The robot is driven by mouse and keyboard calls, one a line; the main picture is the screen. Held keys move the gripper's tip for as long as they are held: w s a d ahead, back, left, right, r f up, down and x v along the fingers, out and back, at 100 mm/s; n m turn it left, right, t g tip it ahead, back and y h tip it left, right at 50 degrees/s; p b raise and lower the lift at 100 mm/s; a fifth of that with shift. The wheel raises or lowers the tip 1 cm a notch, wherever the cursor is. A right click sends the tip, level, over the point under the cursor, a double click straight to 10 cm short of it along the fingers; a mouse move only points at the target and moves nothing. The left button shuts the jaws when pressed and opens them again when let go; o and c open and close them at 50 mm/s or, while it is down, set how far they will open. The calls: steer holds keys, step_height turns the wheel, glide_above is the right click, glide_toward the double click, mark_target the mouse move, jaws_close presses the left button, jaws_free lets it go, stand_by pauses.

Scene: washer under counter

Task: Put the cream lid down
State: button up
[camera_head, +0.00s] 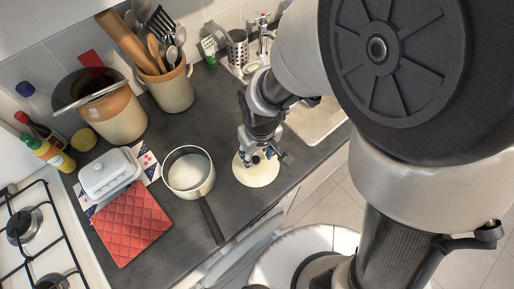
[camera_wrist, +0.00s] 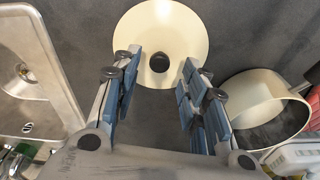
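The cream lid (camera_head: 257,178) is a round disc that appears to lie flat on the dark counter, to the right of the cream saucepan (camera_head: 190,190). In the wrist view the lid (camera_wrist: 160,22) is at the top centre, with its dark knob (camera_wrist: 159,63) facing me. My gripper (camera_head: 262,158) is right over the lid. In the wrist view my gripper (camera_wrist: 160,68) is open, its blue-padded fingers on either side of the knob with gaps showing. The saucepan is uncovered and also shows in the wrist view (camera_wrist: 245,92).
The sink (camera_head: 318,120) is to the right of the lid. A red quilted mat (camera_head: 132,222), a white butter dish (camera_head: 108,172) and the hob (camera_head: 40,235) are left. Stoneware crocks (camera_head: 170,92) stand behind. The saucepan's dark handle (camera_head: 211,221) points to the counter's front edge.

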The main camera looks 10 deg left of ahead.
mark_target(258, 168)
steer(key=s+d+r+m+t+p, duration=0.1)
steer(key=d+r+m, duration=0.1)
steer(key=d+r, duration=0.55)
steer(key=d+r+m+t+p, duration=0.15)
steer(key=d+r, duration=0.25)
steer(key=r, duration=0.6)
steer(key=s+d+r+m+t, duration=0.1)
steer(key=s+d+r+m, duration=0.3)
steer(key=s+d+r, duration=0.2)
steer(key=shift+s+d+h, duration=0.3)
steer(key=shift+s+d, duration=0.55)
steer(key=shift+d, duration=0.4)
steer(key=shift+f+b, duration=0.6)
steer(key=shift+b, duration=0.2)
